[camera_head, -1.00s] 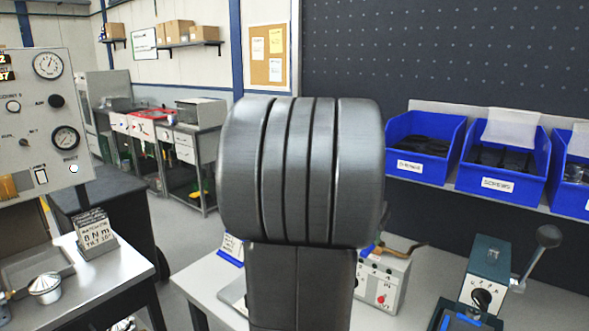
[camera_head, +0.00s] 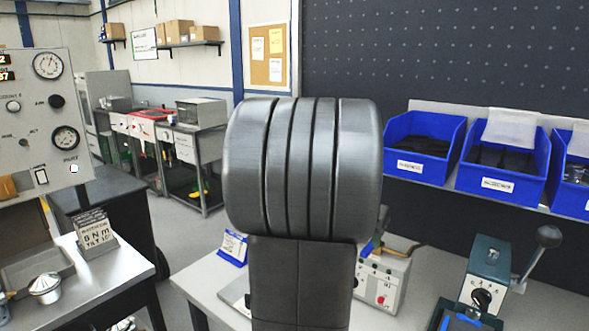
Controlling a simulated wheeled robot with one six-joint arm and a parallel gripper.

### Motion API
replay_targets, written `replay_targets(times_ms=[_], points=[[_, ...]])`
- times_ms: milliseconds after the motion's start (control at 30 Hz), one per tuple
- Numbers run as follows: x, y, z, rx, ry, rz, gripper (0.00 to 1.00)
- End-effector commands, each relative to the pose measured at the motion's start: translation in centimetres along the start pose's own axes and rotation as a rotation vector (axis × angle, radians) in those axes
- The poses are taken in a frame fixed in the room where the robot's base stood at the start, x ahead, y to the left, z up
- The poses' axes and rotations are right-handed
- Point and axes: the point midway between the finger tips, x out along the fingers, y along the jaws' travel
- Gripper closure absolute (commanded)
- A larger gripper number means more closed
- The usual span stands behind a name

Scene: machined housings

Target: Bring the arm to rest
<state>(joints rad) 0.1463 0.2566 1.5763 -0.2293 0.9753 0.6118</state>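My own dark grey arm, a ribbed rounded joint above a flat link, fills the middle of the head view. It stands in front of the white work table (camera_head: 205,282) and hides much of it. My gripper is not visible in this view, so whether it holds anything cannot be seen.
A grey control box (camera_head: 384,282) and a teal lever device (camera_head: 487,270) stand right of my arm. Blue bins (camera_head: 502,188) sit on a shelf behind. At left are a gauge panel (camera_head: 45,115), a metal table (camera_head: 112,272) and a small metal cup (camera_head: 45,290). Floor shows between the tables.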

Motion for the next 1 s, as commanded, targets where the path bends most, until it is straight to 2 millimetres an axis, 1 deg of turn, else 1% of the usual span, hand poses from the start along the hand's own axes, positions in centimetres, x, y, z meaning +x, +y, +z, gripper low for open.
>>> replay_targets(times_ms=[33, 167, 200, 533, 1000], points=[[1.1, 0.1, 0.1, 0.000, -0.004, 0.003, 0.61], [3.6, 0.1, 0.1, 0.000, -0.005, 0.002, 0.61], [3.1, 0.3, -0.1, -0.022, 0.001, -0.010, 0.61], [3.2, 1.1, -0.1, -0.131, 0.001, -0.054, 0.61], [3.1, 1.2, -0.1, -0.147, 0.001, -0.061, 0.61]])
